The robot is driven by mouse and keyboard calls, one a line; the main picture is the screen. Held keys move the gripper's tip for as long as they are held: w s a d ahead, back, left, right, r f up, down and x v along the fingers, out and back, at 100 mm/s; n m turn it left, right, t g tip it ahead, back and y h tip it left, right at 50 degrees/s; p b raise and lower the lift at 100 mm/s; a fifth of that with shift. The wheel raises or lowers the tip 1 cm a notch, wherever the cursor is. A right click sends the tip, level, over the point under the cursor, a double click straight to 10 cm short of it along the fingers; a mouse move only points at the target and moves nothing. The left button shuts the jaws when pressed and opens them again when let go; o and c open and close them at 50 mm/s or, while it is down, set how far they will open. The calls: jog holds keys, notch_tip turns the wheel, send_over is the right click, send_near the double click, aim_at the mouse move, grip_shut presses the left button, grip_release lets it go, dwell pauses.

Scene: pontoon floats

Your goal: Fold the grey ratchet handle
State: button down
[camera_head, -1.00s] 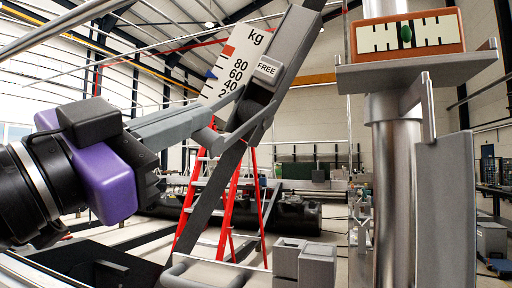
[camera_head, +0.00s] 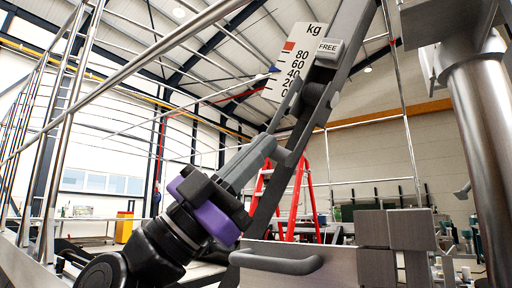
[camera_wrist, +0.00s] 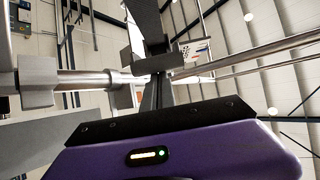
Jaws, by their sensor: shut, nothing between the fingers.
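A dark grey strap runs diagonally up the head view, with a grey ratchet (camera_head: 316,94) on it and a label block reading FREE (camera_head: 328,50) above. The slim grey ratchet handle (camera_head: 290,104) shows at the ratchet's left side, slanting down and left. My gripper (camera_head: 272,146), purple and black with grey fingers, points up and right. Its fingers are shut and empty, with the tips just below the handle; whether they touch it I cannot tell. In the wrist view, the fingers (camera_wrist: 157,92) point up toward a grey piece that overlaps them.
A white kg scale plate (camera_head: 292,68) stands behind the ratchet. A grey bar handle (camera_head: 275,262) and grey blocks (camera_head: 395,230) are below right. A metal post (camera_head: 490,150) rises at right. Rails (camera_head: 130,70) cross the left. A red ladder (camera_head: 308,200) stands behind.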

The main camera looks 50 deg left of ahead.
jog(key=shift+w+a+f, duration=0.3)
jog(key=shift+w, duration=0.15)
dwell(0.4)
jog(key=s+a+f, duration=0.2)
jog(key=s+a, duration=0.4)
jog(key=s, duration=0.6)
jog(key=shift+s, duration=0.3)
jog(key=shift+a+f, duration=0.1)
